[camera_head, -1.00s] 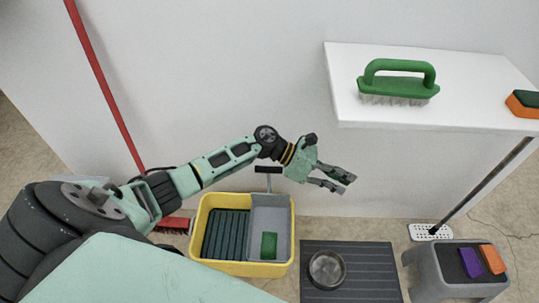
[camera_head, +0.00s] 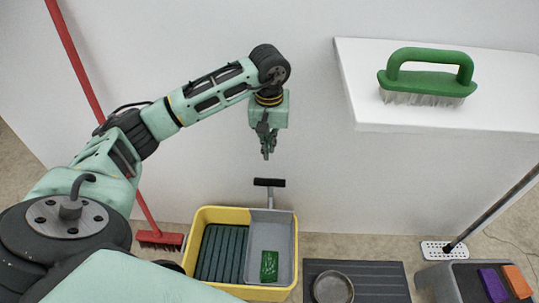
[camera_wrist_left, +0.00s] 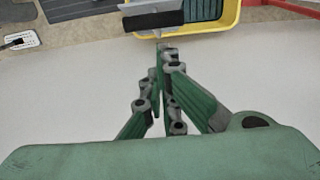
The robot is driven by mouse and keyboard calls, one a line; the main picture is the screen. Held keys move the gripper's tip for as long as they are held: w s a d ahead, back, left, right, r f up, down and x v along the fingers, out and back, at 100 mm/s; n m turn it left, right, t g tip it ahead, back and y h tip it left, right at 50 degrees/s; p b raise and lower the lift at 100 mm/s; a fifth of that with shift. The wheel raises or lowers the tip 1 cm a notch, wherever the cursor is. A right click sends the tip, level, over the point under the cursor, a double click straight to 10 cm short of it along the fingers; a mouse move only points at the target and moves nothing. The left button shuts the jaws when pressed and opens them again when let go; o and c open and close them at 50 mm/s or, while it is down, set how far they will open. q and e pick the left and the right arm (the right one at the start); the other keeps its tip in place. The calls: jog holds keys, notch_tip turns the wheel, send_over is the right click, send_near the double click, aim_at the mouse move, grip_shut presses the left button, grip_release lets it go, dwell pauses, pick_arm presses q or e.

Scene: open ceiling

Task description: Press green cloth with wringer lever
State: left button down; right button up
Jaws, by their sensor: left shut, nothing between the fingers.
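The yellow bucket (camera_head: 203,222) stands on the floor with a dark ribbed wringer section (camera_head: 220,254) on its left and a grey compartment (camera_head: 270,233) on its right. The green cloth (camera_head: 269,266) lies in the grey compartment. The wringer lever (camera_head: 269,183) has a black crossbar grip and rises at the bucket's back edge. My left gripper (camera_head: 267,152) is shut and empty, pointing down above the lever, apart from it. In the left wrist view the shut fingers (camera_wrist_left: 165,60) point toward the lever's black grip (camera_wrist_left: 153,20). My right gripper is not in view.
A white shelf (camera_head: 360,90) with a green brush (camera_head: 428,78) stands at right. A red broom (camera_head: 160,239) leans at left. A dark mat (camera_head: 380,280) holds a round metal dish (camera_head: 333,289). A grey bin (camera_head: 437,284) with purple and orange sponges stands at lower right.

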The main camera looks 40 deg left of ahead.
pick_arm(q)
notch_tip(320, 180, down, 9)
jog(key=b, duration=0.1)
jog(key=shift+w+f, duration=0.15)
jog(key=shift+w, duration=0.05)
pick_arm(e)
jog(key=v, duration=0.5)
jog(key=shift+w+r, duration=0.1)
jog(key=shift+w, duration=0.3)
pick_arm(q)
jog(key=shift+a, duration=0.15)
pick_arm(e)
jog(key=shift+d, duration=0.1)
